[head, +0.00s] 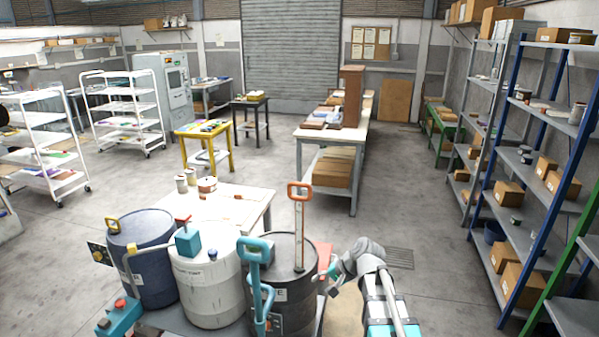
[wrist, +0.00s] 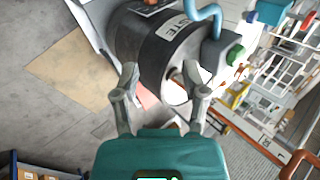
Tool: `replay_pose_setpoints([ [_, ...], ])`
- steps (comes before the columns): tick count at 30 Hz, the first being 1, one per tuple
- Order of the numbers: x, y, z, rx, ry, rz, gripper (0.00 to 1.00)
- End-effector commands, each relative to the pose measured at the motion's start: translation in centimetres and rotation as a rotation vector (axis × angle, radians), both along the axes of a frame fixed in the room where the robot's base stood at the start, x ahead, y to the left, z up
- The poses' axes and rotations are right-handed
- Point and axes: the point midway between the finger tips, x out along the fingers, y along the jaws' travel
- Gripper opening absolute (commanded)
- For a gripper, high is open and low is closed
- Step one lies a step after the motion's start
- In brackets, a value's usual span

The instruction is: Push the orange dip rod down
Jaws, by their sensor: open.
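The orange dip rod (head: 299,230) stands upright in the lid of the dark drum (head: 290,311), at the back. It has an orange loop handle (head: 299,190) on top and a pale marked strip down its length. Much of the rod stands above the lid. My gripper (head: 328,279) is beside the drum, to the right of and lower than the handle, apart from it. In the wrist view, my gripper (wrist: 160,88) is open with nothing between the fingers. The drum (wrist: 140,40) is just beyond the fingers there, and an orange loop handle (wrist: 299,163) shows at the lower right.
A teal-handled tool (head: 254,262) stands at the front of the dark drum. A white drum (head: 206,290) and a blue drum (head: 143,258) stand to its left. A table (head: 240,201) with small cans is behind. Shelves (head: 545,165) line the right; floor between is clear.

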Motion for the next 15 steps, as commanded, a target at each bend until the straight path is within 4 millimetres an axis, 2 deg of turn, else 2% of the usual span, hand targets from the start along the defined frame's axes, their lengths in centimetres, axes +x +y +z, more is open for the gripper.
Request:
replay_pose_setpoints([
  [1,1.4,-0.2,2.4,0.049,-0.004,-0.036,0.57],
  [8,6.0,-0.9,9.5,0.294,-0.016,-0.199,0.57],
  [15,10.6,-2.8,17.3,0.560,-0.011,-0.361,0.57],
])
